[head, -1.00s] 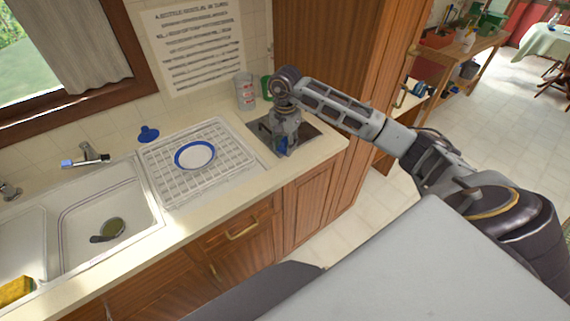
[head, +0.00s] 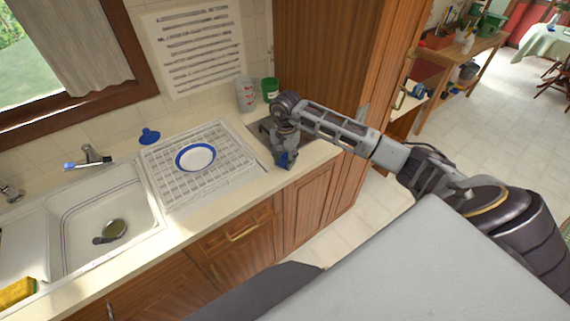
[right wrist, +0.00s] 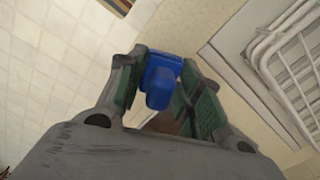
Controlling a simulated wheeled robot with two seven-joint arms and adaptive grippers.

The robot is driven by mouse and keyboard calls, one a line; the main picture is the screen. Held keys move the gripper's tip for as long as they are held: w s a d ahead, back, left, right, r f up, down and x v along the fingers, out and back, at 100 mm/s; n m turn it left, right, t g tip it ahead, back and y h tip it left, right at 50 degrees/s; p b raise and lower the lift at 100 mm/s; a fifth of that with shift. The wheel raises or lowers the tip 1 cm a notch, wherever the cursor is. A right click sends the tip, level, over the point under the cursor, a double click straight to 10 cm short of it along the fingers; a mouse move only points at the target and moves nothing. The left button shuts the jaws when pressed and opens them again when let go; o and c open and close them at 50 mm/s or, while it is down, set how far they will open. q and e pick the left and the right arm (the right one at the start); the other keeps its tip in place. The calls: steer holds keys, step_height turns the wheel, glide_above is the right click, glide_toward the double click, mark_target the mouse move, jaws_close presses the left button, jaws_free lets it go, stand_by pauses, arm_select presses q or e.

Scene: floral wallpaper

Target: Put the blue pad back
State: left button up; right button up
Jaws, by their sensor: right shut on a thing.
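My right gripper (head: 284,163) is shut on a small blue object, which I take to be the blue pad (right wrist: 160,82). In the right wrist view the pad sits between the two green-lined fingers. In the head view only a bit of its blue (head: 284,158) shows at the fingertips, by the front of the counter to the right of the dish rack. Whether it touches the counter I cannot tell. My left gripper is not in view.
A white dish rack (head: 222,175) holds a blue-rimmed plate (head: 195,157). A dark square plate (head: 309,131) lies behind my gripper, with a clear cup (head: 246,94) and a green cup (head: 270,88) at the wall. Another blue item (head: 149,136) stands behind the sink (head: 95,205).

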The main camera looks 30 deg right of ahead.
mark_target(285, 165)
steer(key=shift+f, duration=1.35)
steer(key=shift+f, duration=0.2)
steer(key=o, duration=0.8)
steer(key=shift+r+p, duration=0.25)
steer(key=shift+p, duration=0.05)
steer(key=shift+r, duration=0.4)
steer(key=shift+r+b, duration=1.3)
steer(key=shift+r, duration=4.25)
